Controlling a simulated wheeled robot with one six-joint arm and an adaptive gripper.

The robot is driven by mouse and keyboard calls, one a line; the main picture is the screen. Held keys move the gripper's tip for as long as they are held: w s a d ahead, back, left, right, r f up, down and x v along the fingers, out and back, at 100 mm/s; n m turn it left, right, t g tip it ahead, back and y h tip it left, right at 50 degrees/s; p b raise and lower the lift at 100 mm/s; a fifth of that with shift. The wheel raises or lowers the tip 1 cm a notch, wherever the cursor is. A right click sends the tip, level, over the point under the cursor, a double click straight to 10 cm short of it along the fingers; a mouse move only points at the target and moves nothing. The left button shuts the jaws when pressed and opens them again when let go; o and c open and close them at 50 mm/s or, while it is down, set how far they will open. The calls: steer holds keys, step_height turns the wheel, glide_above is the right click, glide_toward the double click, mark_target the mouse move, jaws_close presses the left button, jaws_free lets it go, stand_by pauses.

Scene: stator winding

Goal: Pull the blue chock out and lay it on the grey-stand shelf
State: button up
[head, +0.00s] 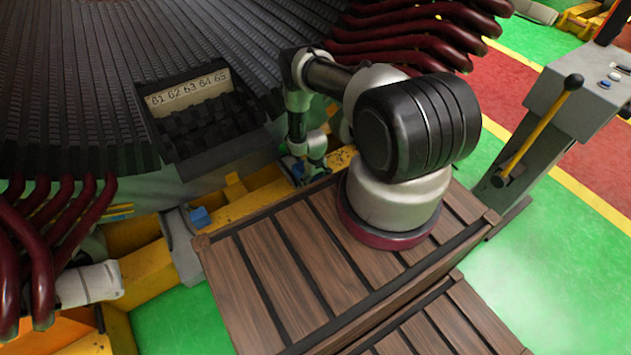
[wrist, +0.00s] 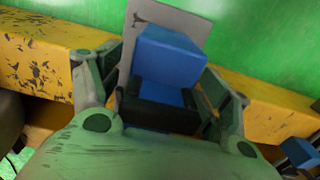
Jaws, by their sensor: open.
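In the wrist view a blue chock (wrist: 170,58) stands against a pale grey plate (wrist: 135,30) on the yellow beam. My gripper (wrist: 163,104) is open, with one finger on each side of the chock; I cannot tell whether the pads touch it. In the head view my gripper (head: 312,172) is low beside the yellow beam, past the far edge of the wooden platform. The chock between the fingers is mostly hidden there. A grey stand (head: 560,95) with a yellow lever is at the right; I cannot make out its shelf.
A second blue block (head: 200,217) sits on the yellow beam (head: 150,234), left of my gripper. A blue block also shows at the wrist view's lower right (wrist: 299,152). Dark red winding bars (head: 410,35) and the slotted stator (head: 70,90) crowd the arm. The wooden platform (head: 270,280) is bare in front.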

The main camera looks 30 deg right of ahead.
step_height(320, 180, up, 12)
steer(key=shift+r, duration=0.1)
stand_by(0.6)
